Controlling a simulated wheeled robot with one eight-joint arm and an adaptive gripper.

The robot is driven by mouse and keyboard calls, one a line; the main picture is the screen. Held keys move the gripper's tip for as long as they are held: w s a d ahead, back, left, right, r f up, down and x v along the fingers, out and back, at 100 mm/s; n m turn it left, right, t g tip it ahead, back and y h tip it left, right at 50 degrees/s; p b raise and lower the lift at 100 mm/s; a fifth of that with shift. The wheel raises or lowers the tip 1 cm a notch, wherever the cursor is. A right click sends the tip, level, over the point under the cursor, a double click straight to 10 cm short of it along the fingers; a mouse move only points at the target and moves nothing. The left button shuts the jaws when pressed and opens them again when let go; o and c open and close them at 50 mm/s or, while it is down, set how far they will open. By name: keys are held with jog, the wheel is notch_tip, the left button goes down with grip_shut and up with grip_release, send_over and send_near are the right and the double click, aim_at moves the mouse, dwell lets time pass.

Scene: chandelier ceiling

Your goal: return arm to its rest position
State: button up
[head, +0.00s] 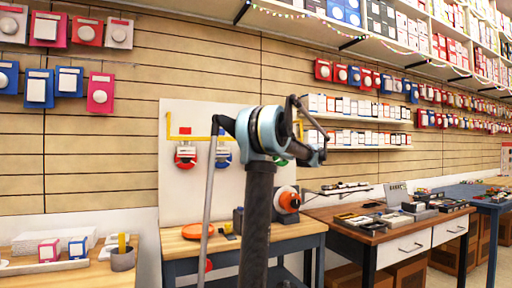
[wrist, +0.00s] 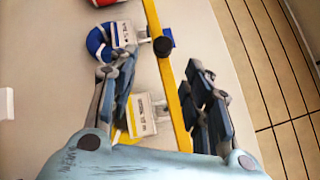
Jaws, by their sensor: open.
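My arm rises through the middle of the head view, with its pale blue wrist and dark gripper parts held high in front of a white board (head: 175,126). In the wrist view my gripper (wrist: 160,88) is open, its two dark fingers spread well apart. Nothing is held between them. Behind the fingers run a yellow rail (wrist: 166,75), a blue round item (wrist: 97,42) with a white tag, and a yellow item with a white label (wrist: 149,116). I cannot tell how near the fingers are to them.
A red-and-white round item (head: 186,156) hangs on the board. Below is a wooden workbench (head: 176,246) with an orange disc (head: 198,231). A left table (head: 112,276) holds small boxes. A brown desk (head: 392,236) with trays stands right. Packets hang on the slatted wall (head: 100,160).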

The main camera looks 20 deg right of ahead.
jog(key=shift+s+d+f, duration=0.1)
jog(key=shift+s+d, duration=0.15)
jog(key=shift+d, duration=0.1)
jog(key=s+a+f+n+g+h, duration=0.1)
jog(key=s+a+f+g, duration=0.15)
jog(key=a+f, duration=0.55)
jog(key=s+a+f+n+g+h, duration=0.1)
jog(key=s+a+f+g, duration=0.15)
jog(key=a, duration=0.95)
jog(key=s+a+f+n+g+h, duration=0.3)
jog(key=s+a+f, duration=0.65)
jog(key=f, duration=0.25)
jog(key=s+a+f+n+g+h, duration=0.1)
jog(key=s+a+f+n+h, duration=0.1)
jog(key=s+f, duration=0.45)
jog(key=s+a+f+n+g+h, duration=0.1)
jog(key=s+a+f+g+h, duration=0.15)
jog(key=s+f, duration=0.4)
jog(key=s+d+f+n+h, duration=0.2)
jog(key=s+f, duration=0.4)
jog(key=f, duration=0.1)
jog(key=s+d+f+n+h, duration=0.2)
jog(key=s+d+f+h, duration=0.1)
jog(key=s+f, duration=0.3)
notch_tip(320, 180, down, 2)
jog(key=shift+f+n, duration=0.25)
jog(key=shift+n, duration=0.15)
jog(key=shift+h, duration=0.25)
